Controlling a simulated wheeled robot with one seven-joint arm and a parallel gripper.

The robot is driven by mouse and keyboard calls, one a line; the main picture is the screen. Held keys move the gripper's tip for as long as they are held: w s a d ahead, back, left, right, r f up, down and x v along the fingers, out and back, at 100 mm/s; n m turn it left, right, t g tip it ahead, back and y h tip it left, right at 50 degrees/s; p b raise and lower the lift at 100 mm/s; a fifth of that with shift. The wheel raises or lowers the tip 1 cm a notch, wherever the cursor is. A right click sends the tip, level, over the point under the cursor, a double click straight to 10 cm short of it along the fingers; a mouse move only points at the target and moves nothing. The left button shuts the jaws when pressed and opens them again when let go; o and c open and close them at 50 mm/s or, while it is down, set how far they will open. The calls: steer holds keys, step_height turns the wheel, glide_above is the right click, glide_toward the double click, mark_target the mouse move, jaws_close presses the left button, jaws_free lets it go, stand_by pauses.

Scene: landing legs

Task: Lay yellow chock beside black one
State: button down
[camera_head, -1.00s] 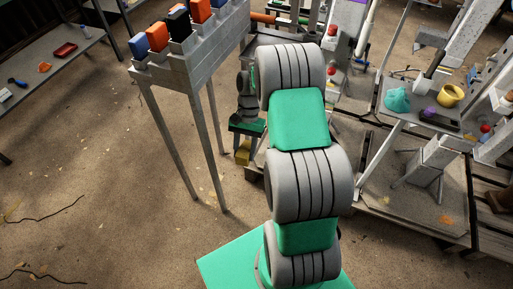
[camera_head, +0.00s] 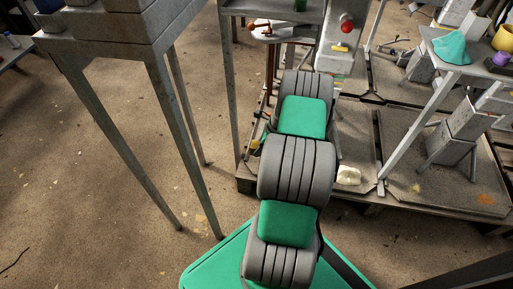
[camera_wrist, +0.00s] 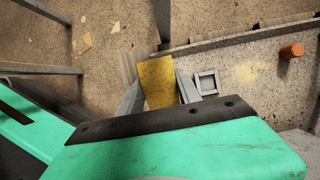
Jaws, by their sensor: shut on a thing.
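The yellow chock (camera_wrist: 157,80) is between the two grey fingers of my gripper (camera_wrist: 160,92) in the wrist view, and the gripper is shut on it. Its broad face looks plain yellow and it sticks out past the fingers over the ground. In the head view my arm hides most of the gripper, and only a small yellow patch shows left of the arm. I cannot make out a black chock in either view now.
A grey stand (camera_head: 110,32) on tall legs is at the upper left, its top cut off. A pallet platform (camera_head: 400,165) lies beyond my arm. A side table (camera_head: 470,68) holds a teal lump (camera_head: 452,47). An orange cylinder (camera_wrist: 291,51) shows in the wrist view. Floor at left is open.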

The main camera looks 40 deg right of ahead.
step_height(320, 180, down, 4)
steer(key=b, duration=0.3)
steer(key=shift+a, duration=0.1)
steer(key=shift+f, duration=0.75)
steer(key=shift+f, duration=0.35)
steer(key=c, duration=0.7)
jaws_free()
steer(key=shift+c, duration=0.2)
step_height(320, 180, up, 7)
steer(key=p, duration=0.6)
